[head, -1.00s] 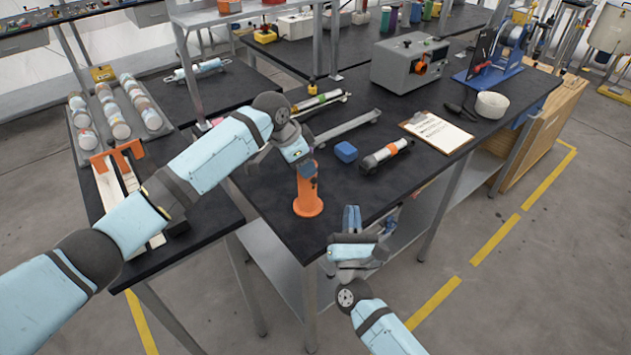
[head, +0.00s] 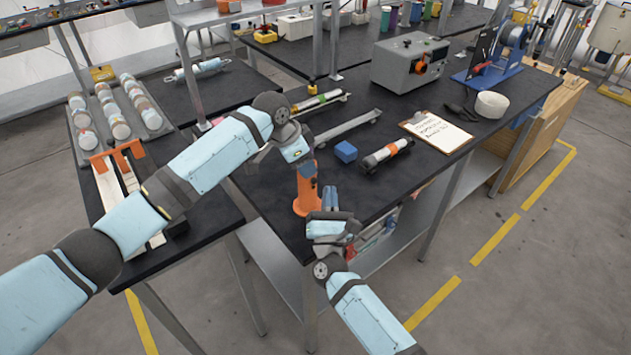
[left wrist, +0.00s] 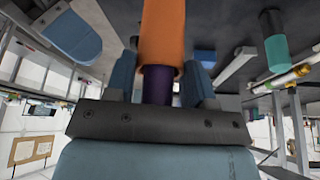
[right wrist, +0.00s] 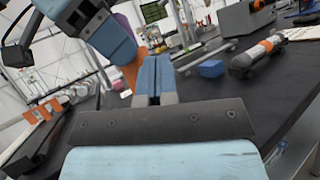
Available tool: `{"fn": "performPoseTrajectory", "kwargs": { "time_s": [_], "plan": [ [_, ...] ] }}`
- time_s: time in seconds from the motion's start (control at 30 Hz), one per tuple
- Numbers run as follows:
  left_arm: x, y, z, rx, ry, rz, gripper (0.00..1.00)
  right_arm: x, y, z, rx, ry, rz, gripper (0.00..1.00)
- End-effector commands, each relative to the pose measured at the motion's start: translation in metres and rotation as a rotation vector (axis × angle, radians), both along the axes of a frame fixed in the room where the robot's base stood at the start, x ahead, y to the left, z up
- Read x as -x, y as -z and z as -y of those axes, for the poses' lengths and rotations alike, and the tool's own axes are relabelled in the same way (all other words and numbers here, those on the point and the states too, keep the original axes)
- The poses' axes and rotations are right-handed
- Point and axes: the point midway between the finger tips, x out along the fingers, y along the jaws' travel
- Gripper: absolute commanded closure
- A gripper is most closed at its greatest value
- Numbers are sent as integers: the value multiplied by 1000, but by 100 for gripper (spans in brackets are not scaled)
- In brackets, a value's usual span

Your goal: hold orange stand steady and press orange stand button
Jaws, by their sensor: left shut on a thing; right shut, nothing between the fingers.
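The orange stand (head: 306,195) stands upright on the near left corner of the dark bench top. My left gripper (head: 308,168) is shut on its upper part. In the left wrist view the orange stand (left wrist: 162,40) runs between the two blue fingers, with a dark purple part at its end. My right gripper (head: 330,195) is shut and empty, close to the right of the stand. In the right wrist view its closed fingertips (right wrist: 155,65) are just right of the orange stand (right wrist: 132,72) and its purple top (right wrist: 126,25). I cannot make out a separate button.
A blue block (head: 346,151) and a grey cylinder with an orange band (head: 386,155) lie right of the stand. A clipboard (head: 436,130) and a grey box (head: 409,62) are farther right. The bench's near edge is close to the stand.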

Motion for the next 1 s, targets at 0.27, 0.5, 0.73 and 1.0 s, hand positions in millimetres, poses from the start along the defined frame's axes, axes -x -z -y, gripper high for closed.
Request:
{"fn": "performPoseTrajectory", "kwargs": {
  "time_s": [0.27, 0.5, 0.73, 1.0],
  "plan": [
    [0, -1, 0, 1, 0, 1, 81, -11, 0, -9, 0, 0, 0, 100],
    [0, -1, 0, 1, 0, 1, 81, -12, 0, -9, 0, 0, 0, 100],
    [0, -1, 0, 1, 0, 1, 81, -12, 0, -9, 0, -1, 0, 100],
    [0, -1, 0, 1, 0, 0, 81, -12, 0, -9, 0, -1, 0, 100]
  ]
}}
